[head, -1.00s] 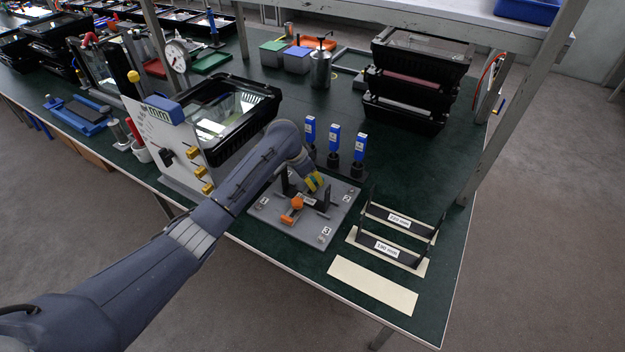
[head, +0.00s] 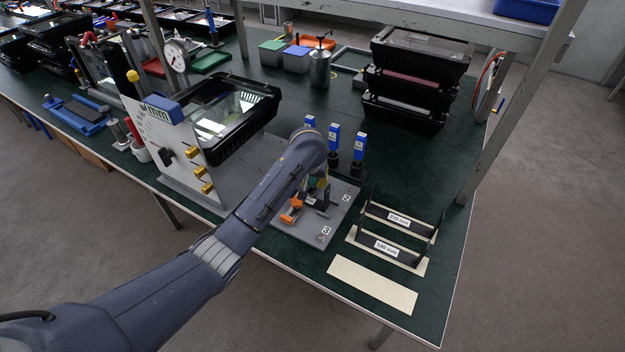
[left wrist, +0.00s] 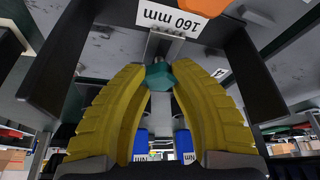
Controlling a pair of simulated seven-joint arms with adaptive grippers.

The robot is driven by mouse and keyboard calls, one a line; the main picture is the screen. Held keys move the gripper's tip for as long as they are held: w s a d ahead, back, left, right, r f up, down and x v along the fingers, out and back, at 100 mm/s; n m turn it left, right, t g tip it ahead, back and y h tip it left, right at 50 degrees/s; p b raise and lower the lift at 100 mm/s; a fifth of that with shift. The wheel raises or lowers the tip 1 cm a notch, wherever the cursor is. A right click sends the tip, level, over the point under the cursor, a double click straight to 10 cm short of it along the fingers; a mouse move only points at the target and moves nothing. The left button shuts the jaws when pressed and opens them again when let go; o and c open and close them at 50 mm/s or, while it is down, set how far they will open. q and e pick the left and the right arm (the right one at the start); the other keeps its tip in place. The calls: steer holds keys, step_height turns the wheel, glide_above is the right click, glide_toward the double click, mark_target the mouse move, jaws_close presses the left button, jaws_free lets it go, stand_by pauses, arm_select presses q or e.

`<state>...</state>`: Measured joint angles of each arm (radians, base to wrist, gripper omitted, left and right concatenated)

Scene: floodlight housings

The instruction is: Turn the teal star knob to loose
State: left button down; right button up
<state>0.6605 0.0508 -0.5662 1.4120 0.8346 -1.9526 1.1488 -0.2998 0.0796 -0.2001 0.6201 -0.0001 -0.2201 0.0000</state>
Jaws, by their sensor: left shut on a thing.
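The teal star knob (left wrist: 159,77) shows in the left wrist view below the "160 mm" label (left wrist: 166,17), between the yellow fingertips of my left gripper (left wrist: 160,72). The fingers are shut on it from both sides. In the head view my left gripper (head: 320,186) points down over the grey numbered plate (head: 312,238), and my own arm hides most of it. I cannot make out the knob in the head view. My right gripper is in neither view.
Orange clamp parts (head: 290,217) sit on the plate close to the gripper. Several blue-topped tools (head: 333,139) stand just behind. Black brackets with labels (head: 387,248) stand to the right, and a panel with yellow knobs (head: 201,172) to the left. A black housing (head: 258,92) lies behind.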

arm_select(q)
steer(key=shift+s+f+n+y, duration=0.3)
steer(key=shift+f+n, duration=0.1)
steer(key=shift+n, duration=0.3)
steer(key=c, duration=1.4)
jaws_free()
steer(key=shift+c, duration=0.2)
steer(key=o, duration=0.4)
steer(key=shift+w+r, duration=0.15)
steer(key=shift+r, duration=0.05)
steer(key=shift+o, duration=0.2)
steer(key=shift+r, duration=0.1)
steer(key=shift+s+d+r, duration=0.15)
steer(key=shift+s+r, duration=0.05)
steer(key=shift+r, duration=0.3)
steer(key=v, duration=0.6)
